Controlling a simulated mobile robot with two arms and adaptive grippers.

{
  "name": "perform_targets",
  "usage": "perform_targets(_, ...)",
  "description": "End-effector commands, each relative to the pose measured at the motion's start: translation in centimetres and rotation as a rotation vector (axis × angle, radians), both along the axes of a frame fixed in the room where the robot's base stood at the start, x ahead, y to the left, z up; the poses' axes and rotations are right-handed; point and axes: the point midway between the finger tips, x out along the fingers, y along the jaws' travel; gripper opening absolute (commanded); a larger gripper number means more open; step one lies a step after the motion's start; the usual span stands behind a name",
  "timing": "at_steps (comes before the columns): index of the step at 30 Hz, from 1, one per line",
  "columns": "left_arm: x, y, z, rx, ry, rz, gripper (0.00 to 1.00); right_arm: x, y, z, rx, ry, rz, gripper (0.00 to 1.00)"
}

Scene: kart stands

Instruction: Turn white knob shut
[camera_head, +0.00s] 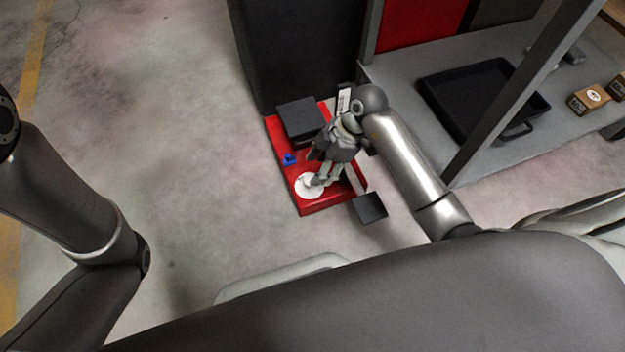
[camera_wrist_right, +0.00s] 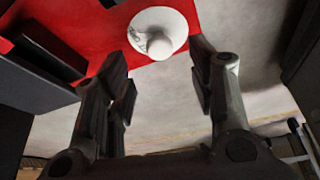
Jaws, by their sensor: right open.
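The white knob (camera_head: 308,186) is a round white disc with a raised centre, on the near end of a red panel (camera_head: 284,160). In the right wrist view the white knob (camera_wrist_right: 158,32) shows at the top, ahead of the fingers and between their lines. My right gripper (camera_head: 321,180) is over the near part of the panel, close above the knob and partly covering it. Its fingers (camera_wrist_right: 163,78) are open with nothing between them. I cannot tell whether a finger touches the knob. My left gripper is out of view; only my left arm shows.
A small blue piece (camera_head: 289,159) sits on the panel behind the knob. A dark box (camera_head: 297,117) is at the panel's far end and a dark square plate (camera_head: 370,207) at its near right. A grey shelf with a black tray (camera_head: 440,95) stands right. The floor left is clear.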

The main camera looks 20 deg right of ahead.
Motion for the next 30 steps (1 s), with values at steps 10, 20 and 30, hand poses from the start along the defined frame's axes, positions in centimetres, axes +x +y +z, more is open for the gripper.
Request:
perform_targets(10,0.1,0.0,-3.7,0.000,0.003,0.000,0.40,0.3,1.6,-4.3,0.001,0.000,0.000,0.51)
perform_targets(20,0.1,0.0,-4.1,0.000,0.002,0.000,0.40,0.4,2.0,-4.8,0.001,-0.001,0.001,0.51)
perform_targets(30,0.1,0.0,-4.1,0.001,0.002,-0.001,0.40,0.4,2.0,-4.8,0.001,-0.001,0.001,0.28)
